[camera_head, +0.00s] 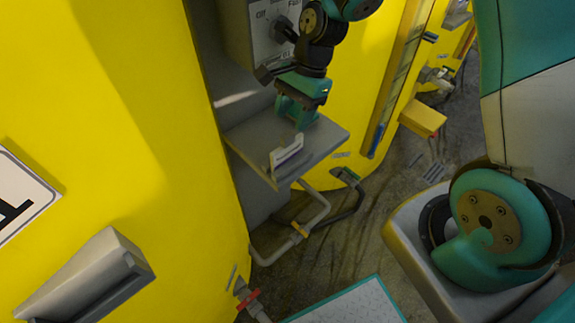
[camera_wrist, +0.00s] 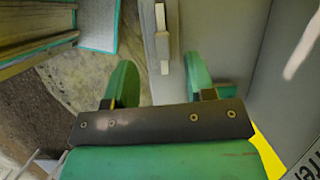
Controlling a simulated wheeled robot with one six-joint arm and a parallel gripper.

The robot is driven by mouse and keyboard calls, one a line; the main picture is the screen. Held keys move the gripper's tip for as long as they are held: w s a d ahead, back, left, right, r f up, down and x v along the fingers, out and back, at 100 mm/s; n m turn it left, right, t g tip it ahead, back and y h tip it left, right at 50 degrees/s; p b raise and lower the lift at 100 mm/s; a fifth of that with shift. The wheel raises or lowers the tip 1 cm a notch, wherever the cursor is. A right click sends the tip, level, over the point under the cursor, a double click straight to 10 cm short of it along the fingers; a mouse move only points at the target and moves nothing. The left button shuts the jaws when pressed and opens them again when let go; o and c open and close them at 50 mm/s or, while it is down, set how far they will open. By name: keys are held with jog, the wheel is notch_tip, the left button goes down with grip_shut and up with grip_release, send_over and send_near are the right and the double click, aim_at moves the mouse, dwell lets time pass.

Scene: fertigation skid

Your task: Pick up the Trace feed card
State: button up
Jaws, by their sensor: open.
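A small white card with a purple stripe (camera_head: 288,156) stands in a pale holder near the front edge of a grey shelf (camera_head: 325,137). I take it for the Trace feed card, but its print is too small to read. My gripper (camera_head: 296,118) is over the shelf, just behind the card in the head view. In the wrist view my gripper (camera_wrist: 160,62) has its two green fingers apart. A narrow pale upright piece (camera_wrist: 162,45), seen nearly edge-on, shows between and beyond the fingertips; I cannot separate card from holder there. Nothing is held.
A grey control box with a dial (camera_head: 272,30) is on the wall behind my arm. Yellow tanks (camera_head: 130,130) stand close on the left and behind. Pipes (camera_head: 318,215) run below the shelf. A yellow box (camera_head: 422,118) is farther right.

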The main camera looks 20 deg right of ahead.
aim_at(285, 145)
jog(key=shift+m, duration=0.5)
jog(key=x, duration=0.5)
jog(key=d+x, duration=0.1)
jog(key=x, duration=0.2)
jog(key=shift+w+a+f+b, duration=0.1)
jog(key=shift+w+f+b, duration=0.15)
jog(key=shift+f, duration=0.25)
grip_shut()
